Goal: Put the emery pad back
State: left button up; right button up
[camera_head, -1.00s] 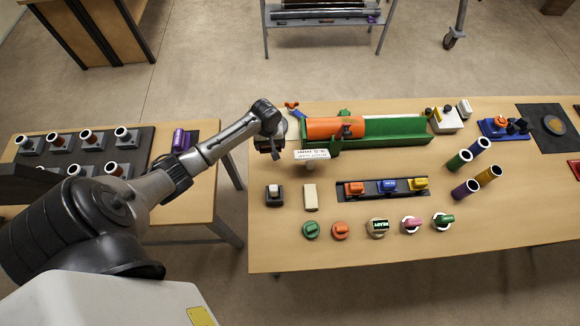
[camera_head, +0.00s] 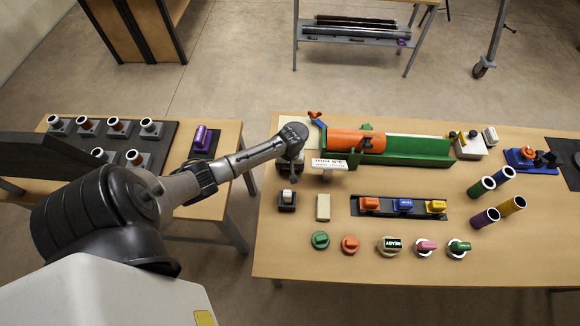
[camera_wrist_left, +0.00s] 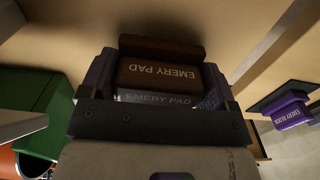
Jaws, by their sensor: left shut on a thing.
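My left gripper (camera_head: 290,168) is over the left end of the main table, just left of the white sign. In the left wrist view, my left gripper (camera_wrist_left: 156,80) is shut on the emery pad (camera_wrist_left: 160,72), a dark brown block with white "EMERY PAD" lettering, held between its two purple fingers. A grey strip (camera_wrist_left: 158,98), also lettered "EMERY PAD", shows just below the pad; whether they touch I cannot tell. In the head view the pad is hidden or too small to make out. My right gripper is not in view.
A green trough (camera_head: 420,150) holding an orange cylinder (camera_head: 355,141) lies right of the gripper. A white sign (camera_head: 329,163) stands close by. A dark block with a light top (camera_head: 287,201) sits in front. A purple emery block (camera_head: 203,138) is on the left table.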

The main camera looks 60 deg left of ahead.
pick_arm(q)
jog(key=shift+f, duration=0.3)
jog(key=shift+f, duration=0.15)
jog(key=o, duration=0.8)
jog(key=shift+o, duration=0.2)
